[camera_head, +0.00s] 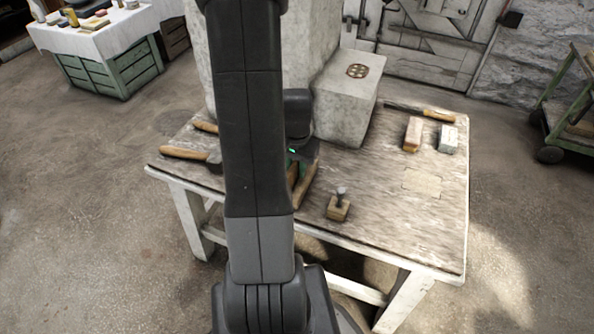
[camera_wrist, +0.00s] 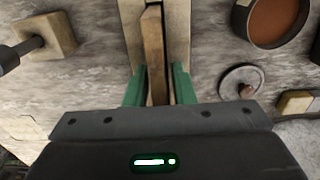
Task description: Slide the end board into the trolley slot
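My gripper (camera_wrist: 160,82) is low over the worktable, with its green fingers apart. A narrow brown wooden board (camera_wrist: 154,50), probably the end board, runs between them; a small gap shows at the right finger, and contact on the left is unclear. Paler wooden strips (camera_wrist: 180,25) flank the board. In the head view, my arm hides much of the gripper, and a wooden piece (camera_head: 306,186) shows beside it. A green trolley (camera_head: 572,112) with dark wheels stands at the right edge, partly cut off. I cannot make out its slot.
The worktable (camera_head: 400,225) holds a wooden-based stamp-like tool (camera_head: 339,206), a handled tool (camera_head: 185,153), two blocks (camera_head: 413,135) and a large plaster block (camera_head: 345,95). Floor between table and trolley is clear.

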